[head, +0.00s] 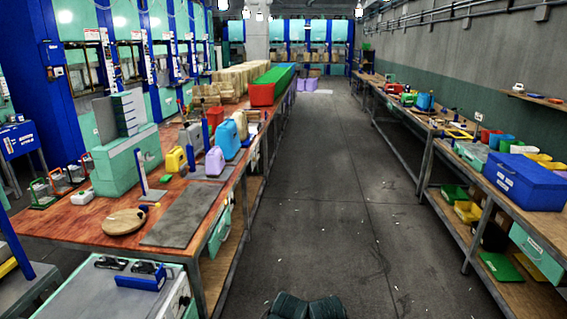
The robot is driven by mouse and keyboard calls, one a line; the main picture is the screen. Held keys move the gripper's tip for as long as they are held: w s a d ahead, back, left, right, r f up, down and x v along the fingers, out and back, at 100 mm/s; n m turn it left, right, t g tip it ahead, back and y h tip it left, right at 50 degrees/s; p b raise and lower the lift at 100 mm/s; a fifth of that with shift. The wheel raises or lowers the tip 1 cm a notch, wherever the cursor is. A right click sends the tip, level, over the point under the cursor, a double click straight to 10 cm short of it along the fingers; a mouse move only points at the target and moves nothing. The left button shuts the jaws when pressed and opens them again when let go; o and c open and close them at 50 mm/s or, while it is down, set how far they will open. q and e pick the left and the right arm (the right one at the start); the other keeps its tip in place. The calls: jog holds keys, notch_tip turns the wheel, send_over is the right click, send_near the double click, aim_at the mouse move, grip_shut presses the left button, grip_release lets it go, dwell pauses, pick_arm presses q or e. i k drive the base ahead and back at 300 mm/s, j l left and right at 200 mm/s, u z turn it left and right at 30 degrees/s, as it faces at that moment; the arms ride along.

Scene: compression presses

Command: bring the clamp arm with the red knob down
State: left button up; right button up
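A row of several small clamp-like devices (60,181) stands on the left end of the red-brown table (75,222). They have coloured bases, some red and the nearest one green (41,194), with pale upright parts. They are too small to tell which one has a red knob, or whether any arm is up or down. Neither of my grippers is in view.
A green machine block (123,160) stands right of the clamps. A green cabinet (120,292) is nearer. The aisle floor (320,190) is clear.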

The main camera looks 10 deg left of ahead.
aim_at(186, 125)
jog(key=i, duration=1.85)
jog(key=i+u, duration=0.1)
jog(key=i, duration=0.5)
jog(key=i+u, duration=0.1)
jog(key=i, duration=0.5)
jog(key=i+l+u, duration=0.15)
jog(key=i, duration=0.45)
jog(key=i+j+u, duration=0.1)
jog(key=i+u, duration=0.3)
jog(key=i, duration=0.45)
